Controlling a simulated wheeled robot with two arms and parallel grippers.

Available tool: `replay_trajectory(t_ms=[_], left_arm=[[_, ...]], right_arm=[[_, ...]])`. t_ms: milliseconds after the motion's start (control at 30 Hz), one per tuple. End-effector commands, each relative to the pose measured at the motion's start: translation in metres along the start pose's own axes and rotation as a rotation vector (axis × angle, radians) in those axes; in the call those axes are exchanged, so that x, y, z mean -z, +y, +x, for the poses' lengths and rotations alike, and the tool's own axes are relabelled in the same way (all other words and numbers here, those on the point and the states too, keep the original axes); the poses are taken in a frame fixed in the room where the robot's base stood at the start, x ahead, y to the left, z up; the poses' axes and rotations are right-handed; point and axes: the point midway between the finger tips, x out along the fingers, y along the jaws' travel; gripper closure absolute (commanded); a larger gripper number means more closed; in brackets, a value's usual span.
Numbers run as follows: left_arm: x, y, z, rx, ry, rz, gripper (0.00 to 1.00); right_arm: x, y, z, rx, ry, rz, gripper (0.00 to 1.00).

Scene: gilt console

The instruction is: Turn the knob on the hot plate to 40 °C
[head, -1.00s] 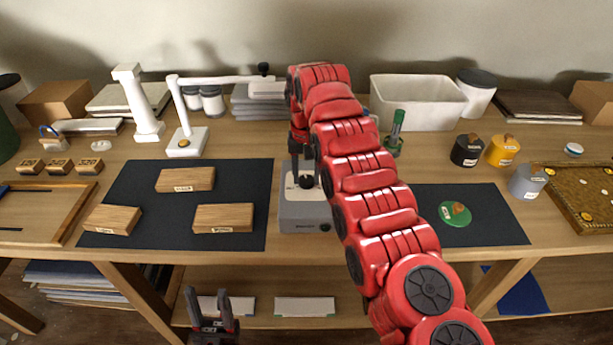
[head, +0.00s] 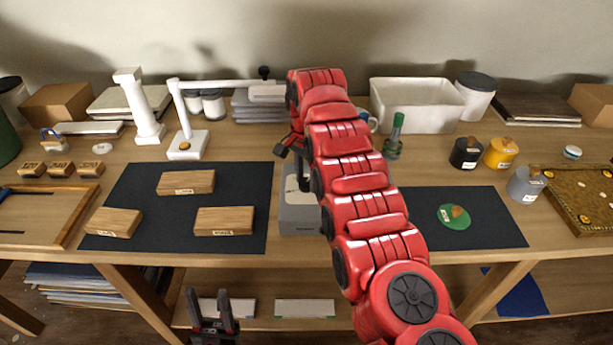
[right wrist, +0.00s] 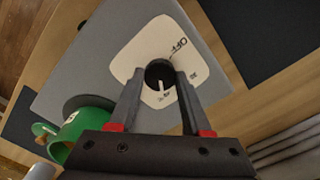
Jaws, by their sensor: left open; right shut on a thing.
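The grey hot plate (head: 300,221) stands near the table's front edge, mostly covered by my right arm in the head view. In the right wrist view its body (right wrist: 88,62) carries a pale dial plate (right wrist: 190,48) with "OFF" and small labels, too blurred to read surely. The round black knob (right wrist: 158,73) is between the fingers of my right gripper (right wrist: 157,81), which is shut on it. A white pointer mark on the knob points toward a small label near the gripper's palm. My left gripper (head: 213,308) is open and empty, low before the table.
A dark mat (head: 150,215) with wooden blocks lies left of the hot plate. A green bottle (head: 394,140) stands to its right behind. A mat (head: 490,220) with a green disc (head: 454,216) lies to the right. A white arm on a stand (head: 225,81) reaches across behind.

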Motion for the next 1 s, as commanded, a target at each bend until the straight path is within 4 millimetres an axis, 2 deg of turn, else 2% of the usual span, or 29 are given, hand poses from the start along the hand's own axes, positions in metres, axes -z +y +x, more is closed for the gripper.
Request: replay_trajectory(t_ms=[667, 700, 833, 867, 1000], left_arm=[[0.0004, -0.0001, 0.0017, 0.000, 0.000, 0.000, 0.50], [0.0003, -0.0001, 0.0017, 0.000, 0.000, 0.000, 0.50], [0.0003, -0.0001, 0.0017, 0.000, 0.000, 0.000, 0.50], [0.0003, -0.0001, 0.0016, 0.000, 0.000, 0.000, 0.50], [0.0003, -0.0001, 0.0016, 0.000, 0.000, 0.000, 0.50]], right_arm=[[0.0008, -0.0004, -0.0008, 0.003, 0.002, 0.064, 1.00], [0.0008, -0.0004, -0.0008, 0.003, 0.002, 0.064, 0.48], [0.0007, -0.0002, -0.0006, 0.002, 0.001, 0.064, 0.25], [0.0006, -0.0002, -0.0006, 0.002, 0.001, 0.064, 0.22], [0.0004, -0.0001, -0.0004, 0.001, 0.001, 0.064, 0.22]])
